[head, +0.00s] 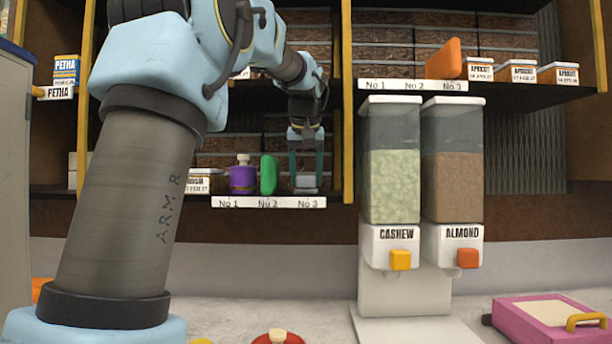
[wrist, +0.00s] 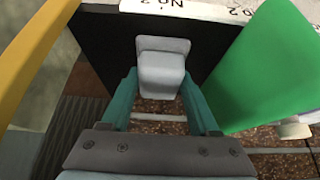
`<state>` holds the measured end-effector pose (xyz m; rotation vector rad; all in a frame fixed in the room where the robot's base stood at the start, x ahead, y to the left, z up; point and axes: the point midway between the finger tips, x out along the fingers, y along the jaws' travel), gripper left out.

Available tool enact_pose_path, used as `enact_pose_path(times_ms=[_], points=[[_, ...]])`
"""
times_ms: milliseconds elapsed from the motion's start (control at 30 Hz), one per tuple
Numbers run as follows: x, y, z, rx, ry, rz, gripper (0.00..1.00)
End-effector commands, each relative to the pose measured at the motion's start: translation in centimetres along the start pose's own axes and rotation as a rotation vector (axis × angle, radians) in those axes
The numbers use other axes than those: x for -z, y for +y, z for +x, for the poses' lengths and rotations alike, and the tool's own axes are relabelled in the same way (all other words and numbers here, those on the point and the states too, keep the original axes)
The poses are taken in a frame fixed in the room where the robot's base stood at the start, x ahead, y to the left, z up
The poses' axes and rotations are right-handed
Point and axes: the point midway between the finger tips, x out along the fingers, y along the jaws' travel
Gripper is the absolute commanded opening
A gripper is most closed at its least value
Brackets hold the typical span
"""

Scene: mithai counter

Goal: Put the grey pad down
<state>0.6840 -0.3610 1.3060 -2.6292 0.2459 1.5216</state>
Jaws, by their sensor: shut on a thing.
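The grey pad (head: 306,181) is at the lower shelf of the rack, above the "No 3" mark on the white label strip (head: 268,202). My gripper (head: 306,178) reaches down over it, with one teal finger on each side. In the wrist view the pad (wrist: 162,72) sits between the teal fingertips, and my gripper (wrist: 161,85) is shut on it. The black shelf board (wrist: 105,50) shows around the pad. I cannot tell whether the pad's underside touches the shelf.
A green pad (head: 268,175) stands just left of the grey pad, close to my gripper. A purple jar (head: 243,176) is further left. A yellow post (head: 347,110) stands close on the right. An orange pad (head: 444,60) leans on the upper shelf. Cashew (head: 393,185) and almond (head: 456,185) dispensers stand right.

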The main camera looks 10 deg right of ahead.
Motion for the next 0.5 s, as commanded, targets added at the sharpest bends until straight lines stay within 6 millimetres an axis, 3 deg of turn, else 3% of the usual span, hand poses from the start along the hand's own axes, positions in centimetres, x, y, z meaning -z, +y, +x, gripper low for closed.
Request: enact_pose_path(times_ms=[267,300,500], points=[[-0.10,0.00,0.15,0.000,0.000,0.000,0.00],[-0.10,0.00,0.14,0.000,0.000,-0.001,0.64],[-0.08,0.00,0.11,0.000,0.000,-0.001,0.86]])
